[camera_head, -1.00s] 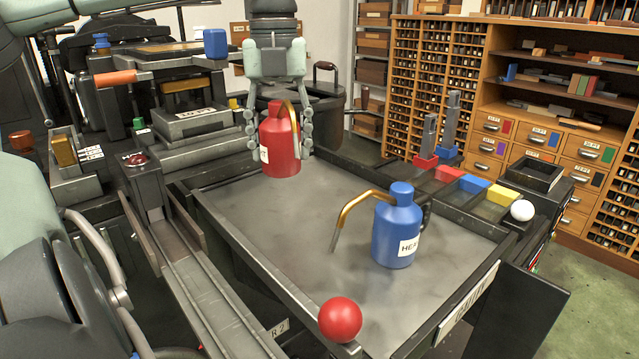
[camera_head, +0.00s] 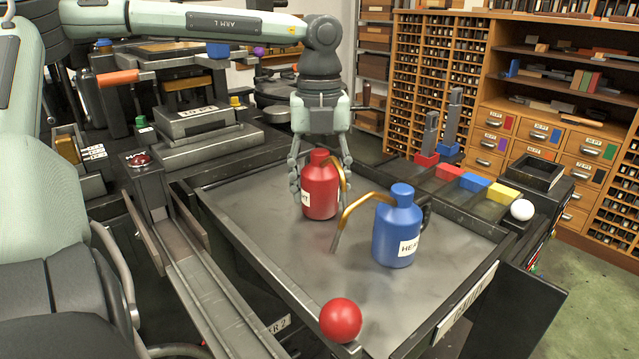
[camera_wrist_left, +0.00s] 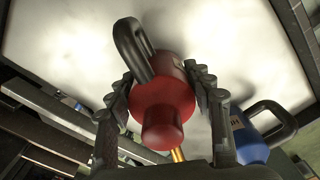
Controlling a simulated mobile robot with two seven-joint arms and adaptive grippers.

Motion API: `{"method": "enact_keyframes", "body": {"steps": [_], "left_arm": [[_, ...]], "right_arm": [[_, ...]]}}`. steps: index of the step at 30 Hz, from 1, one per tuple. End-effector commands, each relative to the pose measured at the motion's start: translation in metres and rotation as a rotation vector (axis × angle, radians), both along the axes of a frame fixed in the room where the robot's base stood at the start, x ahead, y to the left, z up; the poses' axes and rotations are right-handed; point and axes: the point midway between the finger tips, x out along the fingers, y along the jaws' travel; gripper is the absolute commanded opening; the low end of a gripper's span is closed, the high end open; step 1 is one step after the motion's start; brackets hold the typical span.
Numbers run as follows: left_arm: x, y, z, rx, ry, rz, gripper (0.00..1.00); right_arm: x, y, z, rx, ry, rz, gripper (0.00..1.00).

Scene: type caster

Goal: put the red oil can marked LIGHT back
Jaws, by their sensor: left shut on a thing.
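The red oil can (camera_head: 320,191) is upright at the middle of the grey metal tray (camera_head: 260,262), with part of its white label showing. My left gripper (camera_head: 319,188) comes down over it from above and is shut on its sides. The left wrist view shows the red can (camera_wrist_left: 163,98) between the two fingers (camera_wrist_left: 165,95), its black handle pointing away. I cannot tell for sure whether its base touches the tray. The blue oil can (camera_head: 398,232), marked HEA with the rest hard to read, stands to the right with its brass spout towards the red can. My right gripper is not in view.
A red ball (camera_head: 340,320) sits on the tray's near corner and a white ball (camera_head: 522,210) at its right corner. Coloured blocks (camera_head: 474,183) line the far right edge. The tray's front left area is clear.

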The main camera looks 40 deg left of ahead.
Motion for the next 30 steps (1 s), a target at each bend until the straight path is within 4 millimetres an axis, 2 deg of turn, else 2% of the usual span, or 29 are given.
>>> {"method": "enact_keyframes", "body": {"steps": [7,8,12,24,26,30], "left_arm": [[0.000,0.000,-0.002,0.000,0.000,0.000,0.16],[0.000,0.000,-0.002,0.001,0.001,0.000,0.55],[0.000,0.000,-0.002,0.001,0.001,0.000,0.73],[0.000,0.000,0.002,0.000,0.001,0.000,0.73],[0.001,0.001,0.008,0.002,-0.002,0.000,0.73],[0.001,0.001,0.036,0.004,-0.005,0.001,0.73]], "right_arm": [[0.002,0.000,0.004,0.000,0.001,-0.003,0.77],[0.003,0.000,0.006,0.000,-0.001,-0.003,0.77],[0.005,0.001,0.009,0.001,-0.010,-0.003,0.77],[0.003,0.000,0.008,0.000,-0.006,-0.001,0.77],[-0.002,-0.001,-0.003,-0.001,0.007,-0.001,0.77],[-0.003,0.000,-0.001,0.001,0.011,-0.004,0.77]]}}
